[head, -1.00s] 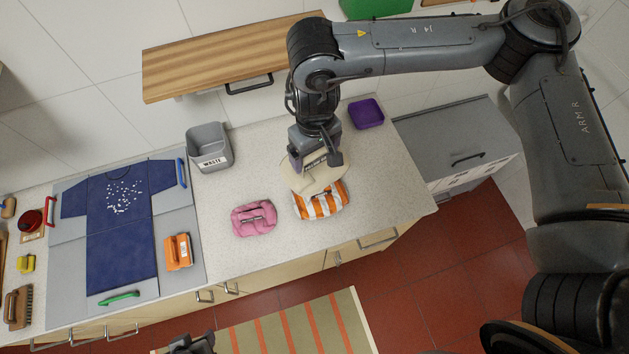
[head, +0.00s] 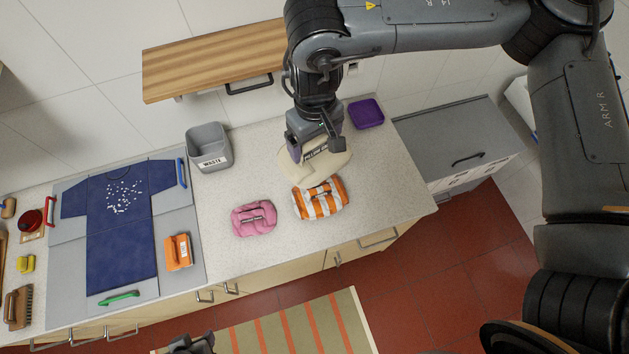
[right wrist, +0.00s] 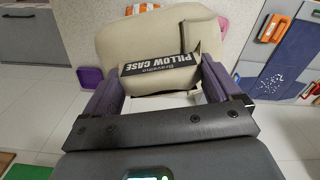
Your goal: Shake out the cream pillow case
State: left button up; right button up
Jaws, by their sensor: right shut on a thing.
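The cream pillow case (head: 330,166) is a plump folded bundle with a black label strip. My right gripper (head: 308,152) is shut on it from above and partly hides it in the head view. In the right wrist view the pillow case (right wrist: 125,38) fills the space beyond the purple fingers of my right gripper (right wrist: 160,85), with its "PILLOW CASE" label between them. It appears held above the counter, behind the orange-striped bundle. My left gripper (head: 191,344) shows only as a dark piece at the bottom edge; its fingers are not clear.
An orange-striped bundle (head: 320,199) and a pink bundle (head: 254,218) lie on the counter (head: 290,255). A grey waste bin (head: 209,148) stands at left and a purple tray (head: 366,114) at right. A speckled blue shirt (head: 121,225) lies on a grey board.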

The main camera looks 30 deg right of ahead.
aim_at(315, 140)
notch_tip(315, 140, up, 4)
jog(key=shift+r, duration=0.2)
notch_tip(315, 140, down, 20)
